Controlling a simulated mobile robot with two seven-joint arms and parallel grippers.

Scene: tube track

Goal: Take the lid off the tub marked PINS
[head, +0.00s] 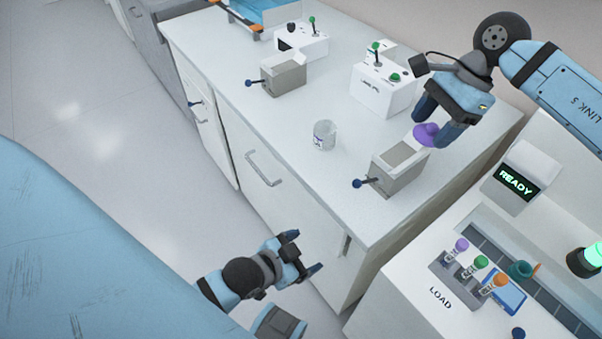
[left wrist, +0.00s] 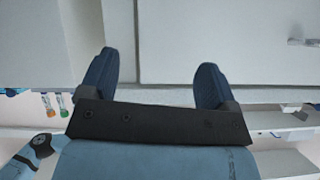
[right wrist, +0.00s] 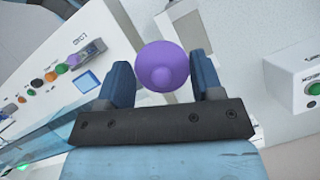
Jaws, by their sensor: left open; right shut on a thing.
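A purple round lid with a knob (head: 427,135) is held between the fingers of my right gripper (head: 438,122), above the bench near the right edge. The lid also shows in the right wrist view (right wrist: 162,67), between the two fingers. A small clear tub (head: 324,135) stands upright on the bench, left of the lid and apart from it. No lid shows on the tub, and its marking is too small to read. My left gripper (head: 304,252) is open and empty, low in front of the bench's cabinet doors.
A grey vise-like block with a blue-knobbed lever (head: 398,168) stands under the right gripper, and a similar one (head: 284,75) stands further back. A white control box (head: 383,90) is behind the tub. A LOAD station with capped tubes (head: 470,270) is at right.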

